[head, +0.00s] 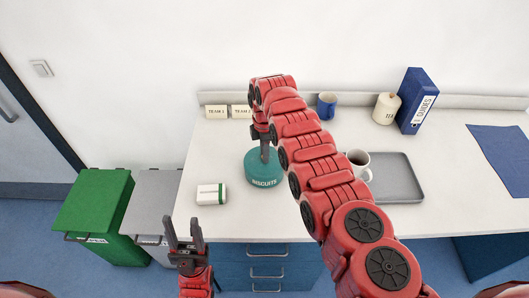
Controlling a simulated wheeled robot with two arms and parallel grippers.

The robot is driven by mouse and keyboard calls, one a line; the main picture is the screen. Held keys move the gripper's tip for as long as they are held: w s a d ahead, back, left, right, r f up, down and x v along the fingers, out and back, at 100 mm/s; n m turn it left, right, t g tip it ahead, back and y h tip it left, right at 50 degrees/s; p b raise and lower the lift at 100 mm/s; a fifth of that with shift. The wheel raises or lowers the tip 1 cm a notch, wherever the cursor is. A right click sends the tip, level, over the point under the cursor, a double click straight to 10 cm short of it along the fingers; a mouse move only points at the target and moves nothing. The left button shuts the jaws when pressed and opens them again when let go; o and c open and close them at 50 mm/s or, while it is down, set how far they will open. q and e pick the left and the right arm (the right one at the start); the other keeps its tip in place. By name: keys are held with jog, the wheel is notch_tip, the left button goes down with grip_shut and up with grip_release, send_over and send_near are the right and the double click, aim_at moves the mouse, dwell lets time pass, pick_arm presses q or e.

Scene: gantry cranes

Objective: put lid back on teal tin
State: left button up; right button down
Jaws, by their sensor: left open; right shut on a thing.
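The teal tin (264,182), labelled BISCUITS, stands on the white worktop left of the tray. My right gripper (265,158) points down at the tin's top from above and is shut, apparently on the tin's lid (254,161). The lid is teal like the tin and shows at the top of it, around the fingers. The fingers hide the lid's middle, and I cannot tell whether the lid is fully seated. My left gripper (184,233) is open and empty, in front of the worktop's front left corner.
A white-and-green box (211,194) lies left of the tin. A grey tray (401,181) with a white mug (358,165) is to the right, partly behind my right arm. A blue mug (327,105), a TEA canister (386,108) and a blue GUIDES binder (415,101) stand along the back.

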jog(key=shift+f+b, duration=0.2)
jog(key=shift+b, duration=0.4)
dwell(0.7)
dwell(0.4)
jog(key=shift+c, duration=0.8)
grip_release()
jog(key=shift+r, duration=0.15)
jog(key=shift+r+p, duration=0.65)
jog(key=shift+r, duration=2.75)
